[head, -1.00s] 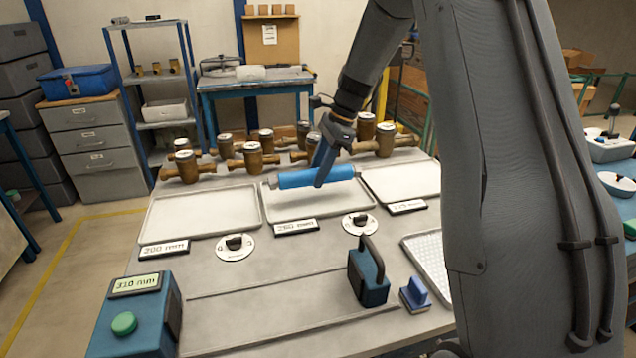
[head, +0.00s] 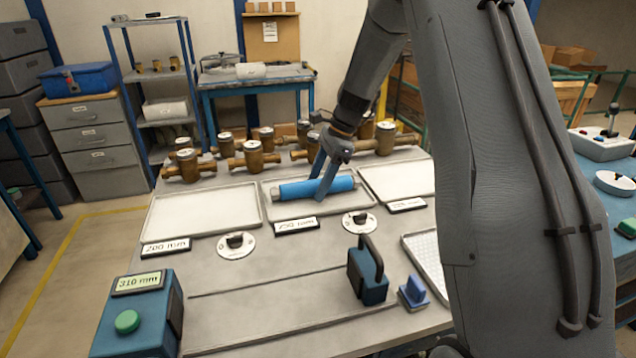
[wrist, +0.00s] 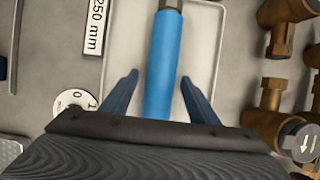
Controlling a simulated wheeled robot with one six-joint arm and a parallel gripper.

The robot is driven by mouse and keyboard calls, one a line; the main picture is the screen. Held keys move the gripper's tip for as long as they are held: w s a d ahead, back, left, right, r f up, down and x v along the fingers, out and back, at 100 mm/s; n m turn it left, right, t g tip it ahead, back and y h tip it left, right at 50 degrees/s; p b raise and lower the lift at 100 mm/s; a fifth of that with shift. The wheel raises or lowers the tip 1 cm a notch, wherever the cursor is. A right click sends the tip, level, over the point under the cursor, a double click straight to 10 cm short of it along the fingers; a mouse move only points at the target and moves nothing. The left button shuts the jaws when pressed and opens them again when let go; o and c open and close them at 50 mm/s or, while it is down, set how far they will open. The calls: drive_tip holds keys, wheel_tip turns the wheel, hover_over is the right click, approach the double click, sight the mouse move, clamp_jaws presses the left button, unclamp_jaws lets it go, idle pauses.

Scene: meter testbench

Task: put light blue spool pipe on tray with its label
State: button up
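The light blue spool pipe (head: 296,190) lies along the middle white tray (head: 272,214). The pipe (wrist: 162,60) also shows in the wrist view, with a metal end. The label in front of this tray (head: 297,226) reads 250 mm in the wrist view (wrist: 95,27). My gripper (head: 322,190) is around the pipe from above. In the wrist view my gripper (wrist: 160,88) is open, with a gap between each finger and the pipe.
Empty trays stand left (head: 200,212), labelled 200 mm, and right (head: 400,180). Several brass meters (head: 254,157) stand behind. Round dials (head: 236,246), a blue handled block (head: 368,275) and a box displaying 310 mm (head: 138,310) are in front.

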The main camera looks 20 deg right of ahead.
drive_tip(key=b+v, duration=0.2)
drive_tip(key=v, duration=1)
drive_tip(key=shift+b, duration=0.4)
drive_tip(key=shift+r, duration=0.15)
